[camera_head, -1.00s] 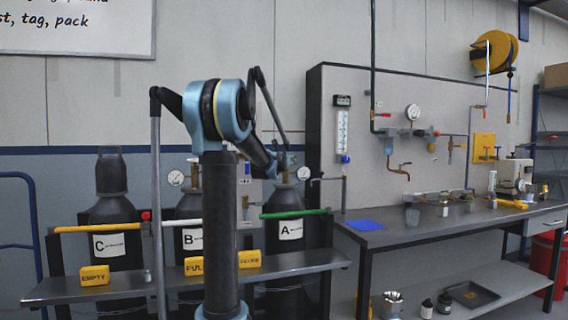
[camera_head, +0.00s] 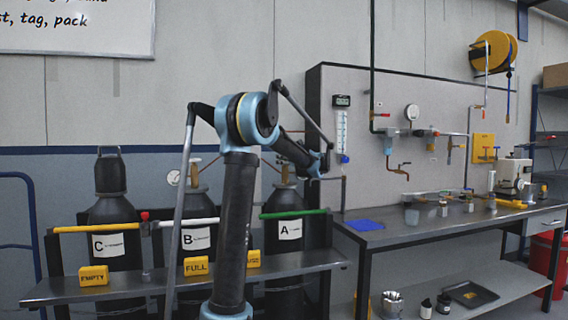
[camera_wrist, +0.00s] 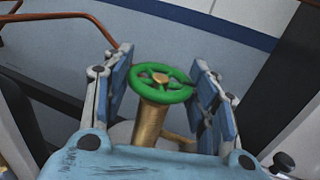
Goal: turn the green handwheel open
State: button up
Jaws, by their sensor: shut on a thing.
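The green handwheel (camera_wrist: 163,81) sits on top of a brass valve stem (camera_wrist: 149,123) in the wrist view. My gripper (camera_wrist: 161,86) has one blue-padded finger on each side of the wheel and is shut on its rim. In the head view, my arm reaches over to the valve area of cylinder A (camera_head: 283,203), and the brass valve neck (camera_head: 285,174) shows. The handwheel itself cannot be made out there.
Cylinders B (camera_head: 196,205) and C (camera_head: 112,211) stand to the left behind a rack shelf (camera_head: 130,288) with yellow signs. A workbench (camera_head: 430,216) with a gauge panel (camera_head: 385,90) stands to the right. A copper-coloured pipe (camera_wrist: 60,17) passes the gripper's upper left.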

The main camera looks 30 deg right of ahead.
jog(key=n+y, duration=0.1)
jog(key=y, duration=0.1)
jog(key=n+y, duration=0.1)
jog(key=y, duration=0.1)
jog(key=n+g+y, duration=0.1)
jog(key=shift+d+n+y, duration=0.25)
jog(key=shift+n+y, duration=0.15)
jog(key=shift+w+n+g+y, duration=0.1)
jog(key=shift+n+g+y, duration=1.35)
jog(key=shift+y, duration=0.75)
jog(key=shift+n+y, duration=0.3)
jog(key=shift+n, duration=0.05)
jog(key=o, duration=1.1)
jog(key=shift+a, duration=0.1)
jog(key=v, duration=1.2)
